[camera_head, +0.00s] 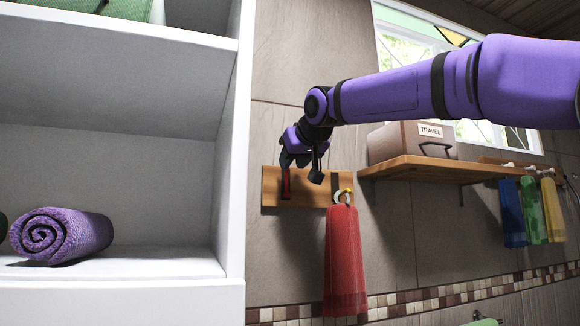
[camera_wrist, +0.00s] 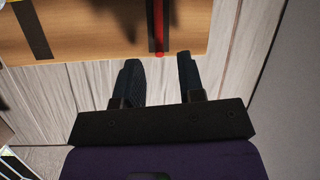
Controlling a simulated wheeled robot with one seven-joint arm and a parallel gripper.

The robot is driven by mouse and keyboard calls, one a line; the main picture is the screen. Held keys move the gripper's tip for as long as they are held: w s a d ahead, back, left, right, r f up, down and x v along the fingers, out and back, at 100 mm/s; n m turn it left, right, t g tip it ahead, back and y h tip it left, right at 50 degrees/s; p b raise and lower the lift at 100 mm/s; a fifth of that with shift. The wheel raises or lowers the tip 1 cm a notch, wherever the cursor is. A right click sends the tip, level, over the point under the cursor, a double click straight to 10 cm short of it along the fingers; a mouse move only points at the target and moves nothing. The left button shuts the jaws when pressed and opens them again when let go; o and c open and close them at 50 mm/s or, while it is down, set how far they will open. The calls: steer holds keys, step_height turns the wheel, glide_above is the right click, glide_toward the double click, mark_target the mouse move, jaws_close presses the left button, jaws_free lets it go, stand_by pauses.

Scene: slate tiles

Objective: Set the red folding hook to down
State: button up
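The red folding hook (camera_head: 286,184) sits on a dark strip near the left end of a wooden wall board (camera_head: 312,199). In the wrist view the hook (camera_wrist: 158,26) is a narrow red bar running straight along the board (camera_wrist: 90,28). I cannot tell clearly whether it is folded up or down. My gripper (camera_head: 298,160) is at the upper edge of the board, close to the hook and partly over it. In the wrist view my gripper (camera_wrist: 159,66) is open and empty. Its two dark fingers are apart, with the red bar just beyond the gap between their tips.
A white shelf unit (camera_head: 234,150) stands close on the left. A wooden shelf (camera_head: 440,168) bears a travel box (camera_head: 395,143). Several coloured towels hang farther right.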

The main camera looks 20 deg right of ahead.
steer(key=shift+x, duration=1.15)
jaws_close()
